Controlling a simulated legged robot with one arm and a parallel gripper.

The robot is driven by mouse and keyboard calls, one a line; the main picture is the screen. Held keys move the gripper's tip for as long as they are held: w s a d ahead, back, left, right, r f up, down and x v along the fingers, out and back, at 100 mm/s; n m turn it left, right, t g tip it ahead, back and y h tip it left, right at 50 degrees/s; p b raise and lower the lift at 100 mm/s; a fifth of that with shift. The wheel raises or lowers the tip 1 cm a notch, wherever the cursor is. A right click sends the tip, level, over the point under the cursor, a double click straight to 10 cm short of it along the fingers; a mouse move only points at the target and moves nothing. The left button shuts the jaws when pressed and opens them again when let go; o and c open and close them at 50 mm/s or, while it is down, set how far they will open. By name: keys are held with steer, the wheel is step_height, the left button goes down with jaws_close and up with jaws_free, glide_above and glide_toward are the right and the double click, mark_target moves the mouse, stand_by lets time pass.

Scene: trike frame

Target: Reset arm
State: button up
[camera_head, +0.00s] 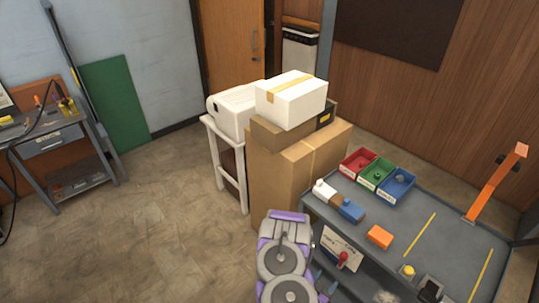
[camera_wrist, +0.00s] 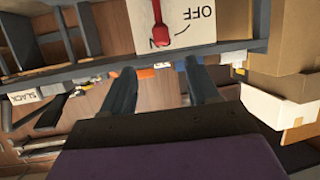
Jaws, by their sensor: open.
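My gripper (camera_wrist: 160,72) is in the wrist view, with its two blue-grey fingers spread apart and nothing between them. My purple and grey arm shows at the bottom middle of the head view, folded close to the front of the grey workbench (camera_head: 455,240). The wrist view is upside down. Beyond the fingertips it shows a white panel marked OFF with a red lever (camera_wrist: 160,36). The fingers look clear of the lever. The panel and red lever (camera_head: 343,258) also show on the bench front in the head view, just right of my arm.
Red (camera_head: 358,163), green (camera_head: 377,175) and blue (camera_head: 398,186) bins stand on the bench, near an orange block (camera_head: 380,237) and an orange upright (camera_head: 497,182). Stacked cardboard boxes (camera_head: 290,180) stand behind my arm. The floor (camera_head: 150,220) at left is open.

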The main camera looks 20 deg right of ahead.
steer(key=w+a+r+y, duration=0.4)
steer(key=w+a+y, duration=0.4)
steer(key=w+a, duration=0.65)
steer(key=s+a+r+n+g+y+b, duration=0.15)
steer(key=a+r+n+y, duration=0.35)
steer(key=a+r, duration=0.75)
steer(key=s+a+r+n+g+y, duration=0.2)
steer(key=s+r, duration=0.2)
steer(key=r, duration=0.3)
steer(key=s+d+r+n+g+h, duration=0.1)
steer(key=s+d+r, duration=0.2)
steer(key=s, duration=0.6)
steer(key=s+d+r+n+g+h, duration=0.1)
steer(key=s+d+r+n+g, duration=0.1)
steer(key=s+r, duration=0.5)
steer(key=s+d+r+n+g+h, duration=0.1)
steer(key=s+d+r, duration=0.3)
steer(key=s, duration=0.8)
step_height(320, 180, up, 2)
steer(key=shift+r+n+g+b, duration=0.1)
steer(key=shift+n+g+b, duration=0.2)
steer(key=shift+g, duration=0.45)
